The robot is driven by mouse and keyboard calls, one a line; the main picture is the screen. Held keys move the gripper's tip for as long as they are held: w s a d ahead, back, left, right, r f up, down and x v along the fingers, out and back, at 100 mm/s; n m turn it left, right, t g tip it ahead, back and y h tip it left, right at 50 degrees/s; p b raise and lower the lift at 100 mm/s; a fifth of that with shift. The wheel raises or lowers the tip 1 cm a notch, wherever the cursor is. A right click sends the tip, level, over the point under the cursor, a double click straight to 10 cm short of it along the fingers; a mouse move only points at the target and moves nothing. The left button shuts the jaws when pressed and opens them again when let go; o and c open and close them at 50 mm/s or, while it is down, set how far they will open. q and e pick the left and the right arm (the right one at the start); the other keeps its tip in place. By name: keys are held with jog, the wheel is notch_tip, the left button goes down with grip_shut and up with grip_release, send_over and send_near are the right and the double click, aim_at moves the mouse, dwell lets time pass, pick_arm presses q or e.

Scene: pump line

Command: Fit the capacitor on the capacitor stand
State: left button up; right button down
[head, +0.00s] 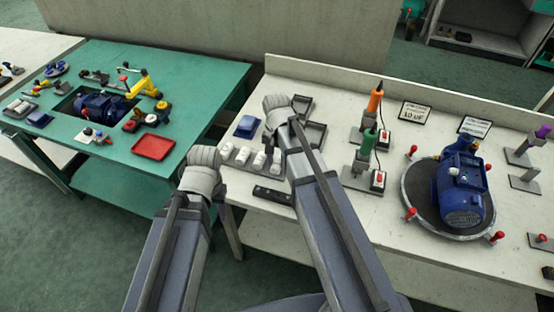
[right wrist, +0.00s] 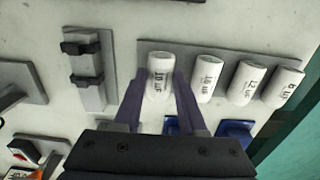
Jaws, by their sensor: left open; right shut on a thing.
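My right gripper (right wrist: 159,88) is shut on a white capacitor (right wrist: 160,74) marked 10 uF, with purple fingers on both sides. The capacitor is at the left end of a grey rack (right wrist: 222,58); I cannot tell whether it is lifted clear. A grey stand with two black clips (right wrist: 85,62), likely the capacitor stand, is left of it in the right wrist view and empty. In the head view my right gripper (head: 268,143) is over the rack, partly hidden by its arm. My left gripper (head: 203,160) is near the white table's left edge, its fingers mostly hidden.
Orange and green-handled tools (head: 375,98) and a blue motor (head: 460,195) on a turntable stand to the right.

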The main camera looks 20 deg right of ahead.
jog(key=shift+c, duration=1.9)
grip_release()
jog(key=shift+r+p, duration=3)
jog(key=shift+p, duration=0.05)
notch_tip(320, 180, up, 8)
jog(key=p, duration=0.8)
jog(key=shift+f, duration=0.15)
